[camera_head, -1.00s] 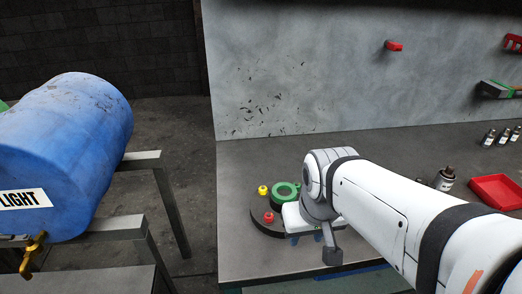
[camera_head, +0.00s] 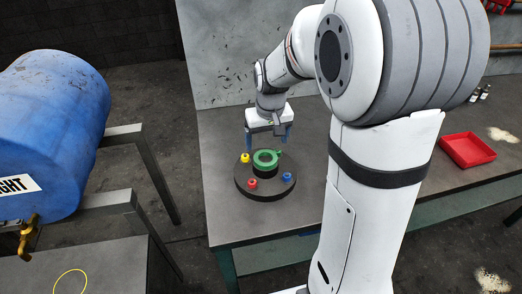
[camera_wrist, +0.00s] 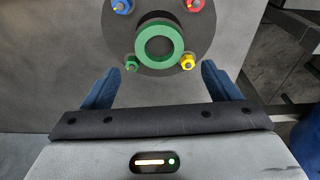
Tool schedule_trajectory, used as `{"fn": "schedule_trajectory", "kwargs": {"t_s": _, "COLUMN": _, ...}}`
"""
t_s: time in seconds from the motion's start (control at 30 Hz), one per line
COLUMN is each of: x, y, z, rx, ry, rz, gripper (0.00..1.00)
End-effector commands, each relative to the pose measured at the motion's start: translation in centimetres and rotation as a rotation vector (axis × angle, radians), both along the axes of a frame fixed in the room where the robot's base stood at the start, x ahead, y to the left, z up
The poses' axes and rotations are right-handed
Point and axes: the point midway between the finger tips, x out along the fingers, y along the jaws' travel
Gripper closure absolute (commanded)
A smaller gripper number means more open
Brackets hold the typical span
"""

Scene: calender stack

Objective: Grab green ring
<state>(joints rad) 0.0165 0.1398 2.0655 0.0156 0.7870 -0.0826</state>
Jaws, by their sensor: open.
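The green ring (camera_head: 258,158) sits around the middle of a dark round base (camera_head: 246,188) on the table. In the wrist view the green ring (camera_wrist: 139,50) lies ahead of my gripper, roughly centred between the fingers. Yellow (camera_head: 245,158), red (camera_head: 252,183) and blue (camera_head: 287,177) pegs stand around the ring. A small green peg (camera_wrist: 131,63) shows beside it in the wrist view.
A red tray (camera_head: 466,150) lies on the table (camera_head: 222,217) to the right, with small bottles (camera_head: 479,94) behind it. A big blue barrel (camera_head: 50,130) rests on a metal stand to the left. The back wall (camera_head: 215,60) rises behind the table.

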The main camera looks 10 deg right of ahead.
Motion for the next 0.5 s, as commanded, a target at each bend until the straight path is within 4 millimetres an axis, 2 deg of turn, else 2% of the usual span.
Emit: {"fn": "schedule_trajectory", "kwargs": {"t_s": 0.5, "x": 0.8, "y": 0.0, "z": -6.5, "rx": 0.000, "ry": 0.002, "rz": 0.001, "gripper": 0.18}}
